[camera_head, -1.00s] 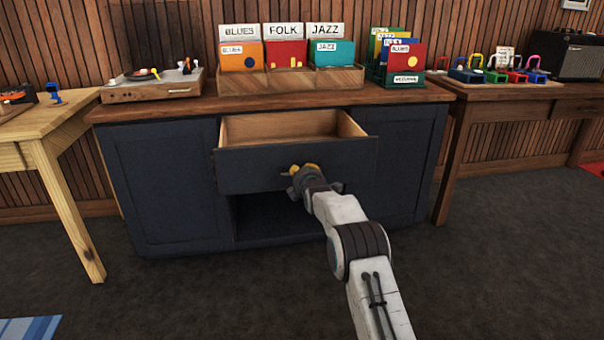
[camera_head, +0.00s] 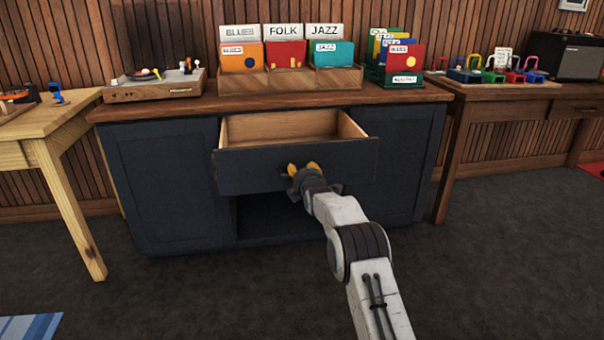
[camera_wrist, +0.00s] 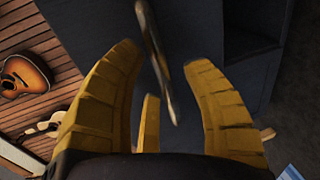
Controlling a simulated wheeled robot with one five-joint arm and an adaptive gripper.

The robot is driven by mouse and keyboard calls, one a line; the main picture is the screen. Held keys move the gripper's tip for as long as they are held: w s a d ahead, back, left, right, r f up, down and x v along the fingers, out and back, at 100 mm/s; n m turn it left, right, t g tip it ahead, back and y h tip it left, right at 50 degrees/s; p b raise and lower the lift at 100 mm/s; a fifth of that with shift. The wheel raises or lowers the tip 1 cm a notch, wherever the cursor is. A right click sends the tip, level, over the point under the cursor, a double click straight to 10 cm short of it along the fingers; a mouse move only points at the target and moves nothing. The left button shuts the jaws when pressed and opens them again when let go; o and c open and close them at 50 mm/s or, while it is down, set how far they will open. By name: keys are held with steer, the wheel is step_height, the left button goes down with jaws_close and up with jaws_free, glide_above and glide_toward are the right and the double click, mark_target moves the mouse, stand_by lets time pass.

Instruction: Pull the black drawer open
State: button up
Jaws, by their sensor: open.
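The black drawer (camera_head: 250,172) stands pulled out of the dark cabinet (camera_head: 170,185) in the head view. Its bare wooden inside (camera_head: 280,128) shows from above and looks empty. My gripper (camera_head: 303,168) is at the middle of the drawer front. Its yellow fingers are apart there. In the wrist view my gripper (camera_wrist: 165,80) is open, with a bar-like handle (camera_wrist: 157,62) between the spread fingers. The fingers do not close on the handle. In the head view the handle is hidden behind my gripper.
A record player (camera_head: 155,82), a wooden record crate (camera_head: 290,80) and a green record rack (camera_head: 385,76) stand on the cabinet top. An open dark compartment (camera_head: 270,215) lies below the drawer. Side tables flank the cabinet; the floor in front is clear.

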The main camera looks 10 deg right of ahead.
steer(key=shift+s, duration=0.2)
steer(key=v, duration=1.1)
steer(key=shift+s, duration=0.3)
stand_by(0.3)
steer(key=s+r+m+g+p, duration=0.5)
steer(key=s+r+m+p, duration=0.2)
steer(key=s+r+p, duration=1.2)
steer(key=s+r+m+g+p, duration=0.2)
steer(key=s+r+p, duration=0.3)
steer(key=s, duration=0.5)
steer(key=s+r+m+g+p, duration=0.2)
steer(key=s+r+m+p, duration=0.3)
steer(key=s, duration=0.6)
steer(key=s+r+m+g+p, duration=0.3)
steer(key=s+r+m+p, duration=0.1)
steer(key=s, duration=0.6)
steer(key=shift+p+v, duration=0.8)
steer(key=shift+p, duration=0.4)
